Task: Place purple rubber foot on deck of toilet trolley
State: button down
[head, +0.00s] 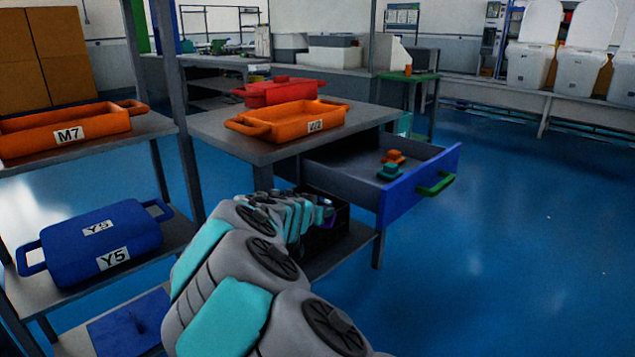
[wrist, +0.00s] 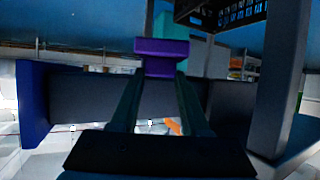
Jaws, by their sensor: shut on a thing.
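My gripper (wrist: 160,80) is shut on the purple rubber foot (wrist: 162,47), which sits between the fingertips in the wrist view. In the head view my arm reaches forward from the bottom, and my gripper (head: 322,208) is low beside the workbench, below the open drawer.
The open drawer (head: 425,187) with a blue front holds an orange and a teal piece. Orange (head: 290,118) and red (head: 280,91) trays stand on the workbench (head: 230,140). A shelf with a blue Y5 box (head: 103,241) is left.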

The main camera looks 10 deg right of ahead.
notch_tip(320, 180, down, 22)
jog(key=s+d+n+t+y, duration=0.1)
jog(key=s+n+t+y, duration=0.1)
jog(key=n+y, duration=0.4)
jog(key=shift+s+r+y, duration=0.15)
jog(key=shift+s+y, duration=0.25)
jog(key=shift+s, duration=0.05)
jog(key=shift+d, duration=0.15)
